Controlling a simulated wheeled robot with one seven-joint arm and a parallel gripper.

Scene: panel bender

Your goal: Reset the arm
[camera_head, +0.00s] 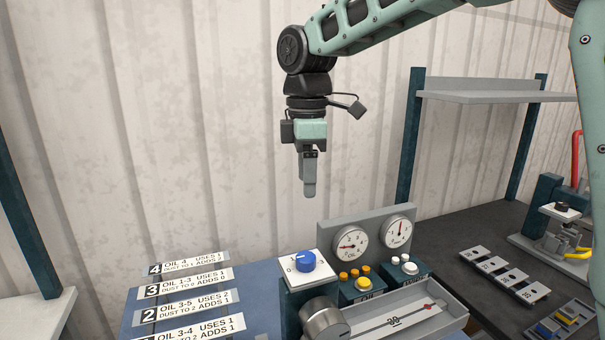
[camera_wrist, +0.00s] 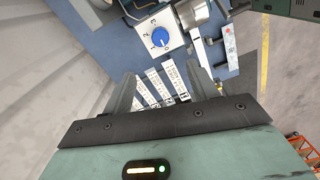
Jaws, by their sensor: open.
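My gripper (camera_head: 309,190) hangs pointing down from my arm in the head view, in the air above the blue dial (camera_head: 305,261) and left of the gauges. It is seen side-on there, so its fingers overlap. In the wrist view my gripper (camera_wrist: 162,92) shows two grey fingers spread apart. Nothing is between them except the label strips far below. The blue dial (camera_wrist: 160,37) sits on a white numbered plate near the top of the wrist view. My gripper touches nothing.
Two round gauges (camera_head: 351,243) stand on a grey panel behind yellow buttons (camera_head: 354,278), white buttons and a slider tray (camera_head: 440,306). A grey knob (camera_head: 325,320) is in front. Label strips (camera_head: 188,284) lie left. A shelf (camera_head: 490,97) stands right. The wall is behind.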

